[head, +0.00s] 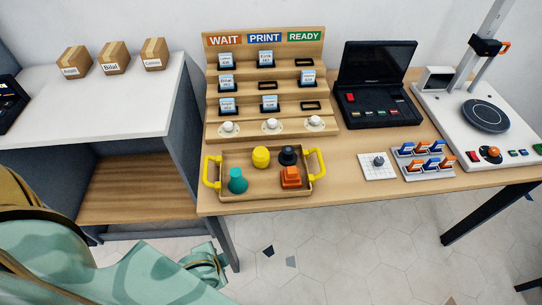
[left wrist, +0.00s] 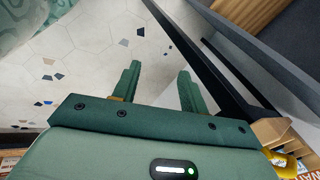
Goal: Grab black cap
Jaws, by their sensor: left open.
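The black cap (head: 287,154) is a dark round piece in the back right of the wooden tray (head: 245,194). It stands behind an orange stepped piece (head: 291,178) and right of a yellow cap (head: 261,157). A teal cone (head: 237,181) is in the tray's front left. My left gripper shows in the left wrist view (left wrist: 158,82), with two green fingers apart and nothing between them. The floor shows beyond them. In the head view my left arm is at the lower left, in front of the table and apart from the tray. My right gripper is out of view.
The tray's yellow handles (head: 212,171) stand up at both ends. The wooden rack (head: 265,135) is close behind. A white pad with a grey knob (head: 378,161) is to the right. The table's dark leg (head: 222,240) and a grey cabinet (head: 182,110) are near my left arm.

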